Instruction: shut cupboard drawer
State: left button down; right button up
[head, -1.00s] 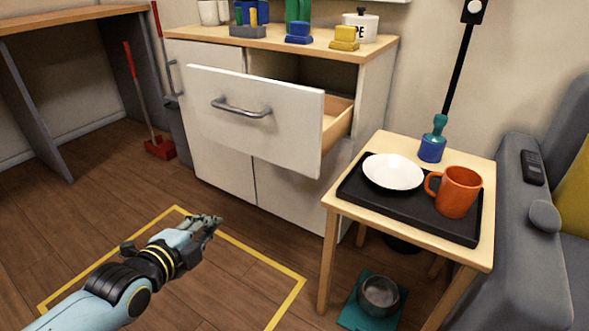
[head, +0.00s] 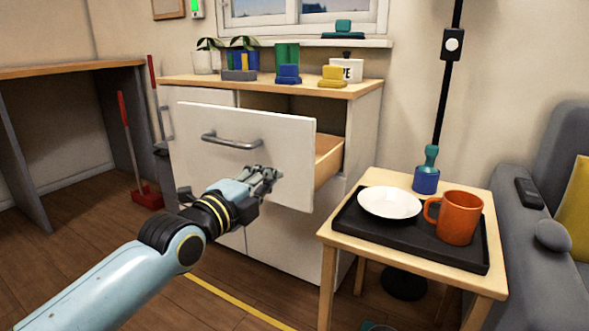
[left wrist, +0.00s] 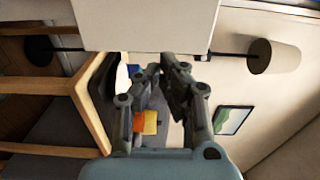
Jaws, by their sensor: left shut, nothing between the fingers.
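The cupboard (head: 285,240) is white with a wooden top. Its upper drawer (head: 270,135) is pulled well out, with a white front, a grey bar handle (head: 231,141) and a wooden side (head: 327,163) showing. My left gripper (head: 272,176) is shut and empty, in front of the lower right part of the drawer front in the head view. Whether it touches the front cannot be told. In the left wrist view, the gripper (left wrist: 163,72) points toward a white panel (left wrist: 145,25), likely the drawer front. My right gripper is in neither view.
A small wooden table (head: 335,236) with a black tray (head: 410,238), white plate (head: 389,203) and orange mug (head: 459,218) stands close to the right of the drawer. A grey sofa (head: 540,235) is beyond it. A red dustpan (head: 146,196) stands left of the cupboard.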

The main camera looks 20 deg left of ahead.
aim_at(300, 158)
pick_arm(q)
jog(key=w+b, duration=0.1)
jog(key=w, duration=0.5)
jog(key=w+b, duration=0.1)
jog(key=w, duration=0.2)
jog(key=shift+d+f+b, duration=0.15)
jog(key=shift+d+b, duration=0.15)
jog(key=shift+d, duration=0.05)
jog(key=shift+w, duration=0.45)
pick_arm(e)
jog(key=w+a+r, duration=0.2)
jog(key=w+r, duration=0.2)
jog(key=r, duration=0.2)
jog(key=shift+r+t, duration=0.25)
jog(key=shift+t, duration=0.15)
pick_arm(q)
jog(key=shift+w, duration=0.1)
